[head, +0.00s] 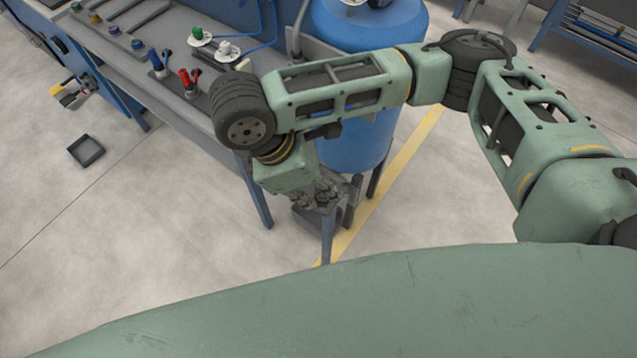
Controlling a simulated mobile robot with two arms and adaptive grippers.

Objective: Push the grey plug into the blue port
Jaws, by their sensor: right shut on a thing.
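My right gripper (325,192) points down beside the near end of the bench, above the floor. It is shut on a dark grey object, mostly hidden by the fingers, that I cannot identify clearly. A pale grey-white plug-like fitting (227,48) with a blue cable stands on the bench, apart from the gripper. I cannot tell for certain which fitting is the task's grey plug. My left gripper is out of view.
The grey bench (115,58) also holds blue (158,66), red (188,83) and green (199,35) fittings. A large blue tank (365,28) stands behind my right arm. A small dark tray (86,150) lies on the floor at left. Open floor lies in front.

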